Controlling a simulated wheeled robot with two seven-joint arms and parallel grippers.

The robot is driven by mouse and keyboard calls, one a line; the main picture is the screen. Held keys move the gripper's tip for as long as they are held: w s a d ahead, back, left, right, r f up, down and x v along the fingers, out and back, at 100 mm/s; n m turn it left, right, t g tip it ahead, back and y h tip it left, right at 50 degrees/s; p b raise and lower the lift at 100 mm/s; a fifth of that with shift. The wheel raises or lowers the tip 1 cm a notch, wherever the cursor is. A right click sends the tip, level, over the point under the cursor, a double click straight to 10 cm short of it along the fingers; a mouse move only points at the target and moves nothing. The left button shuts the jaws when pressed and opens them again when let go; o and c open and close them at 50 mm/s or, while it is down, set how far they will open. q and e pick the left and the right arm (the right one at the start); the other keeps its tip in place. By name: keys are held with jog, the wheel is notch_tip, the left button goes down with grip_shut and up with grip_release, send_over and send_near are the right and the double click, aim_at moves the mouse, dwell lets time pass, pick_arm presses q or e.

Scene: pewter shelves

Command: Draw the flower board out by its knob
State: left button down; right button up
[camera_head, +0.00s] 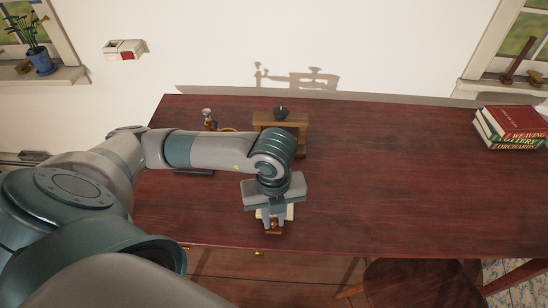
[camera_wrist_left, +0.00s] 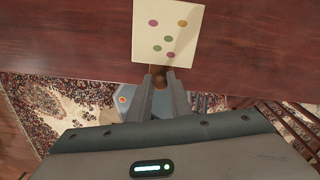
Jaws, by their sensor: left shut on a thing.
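The flower board (camera_wrist_left: 167,30) is a cream panel with several coloured dots, seen over the dark red tabletop near its front edge. In the head view only small cream parts of it (camera_head: 290,212) show around my gripper. Its brown knob (camera_wrist_left: 158,71) is at the near end, between the fingertips of my left gripper (camera_wrist_left: 160,80), which is shut on it. In the head view the left gripper (camera_head: 273,222) points down at the table's front edge. The wooden press (camera_head: 295,124) with a black top knob stands farther back, partly hidden by my arm. My right gripper is not in view.
The table (camera_head: 400,170) is wide and clear to the right, up to a stack of books (camera_head: 511,127). A small metal and brass item (camera_head: 208,119) stands left of the press. A wooden chair (camera_head: 410,280) is at the front right.

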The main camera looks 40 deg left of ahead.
pick_arm(q)
jog(key=shift+s+d+p, duration=0.15)
jog(key=shift+s+d, duration=0.45)
jog(key=shift+s, duration=0.3)
jog(key=shift+s+d+p, duration=0.15)
jog(key=shift+s+d, duration=0.4)
jog(key=shift+s, duration=0.35)
jog(key=shift+r, duration=0.15)
jog(key=shift+r+p, duration=2.75)
jog(key=shift+r, duration=0.2)
jog(key=shift+w+m, duration=0.1)
jog(key=shift+m, duration=0.2)
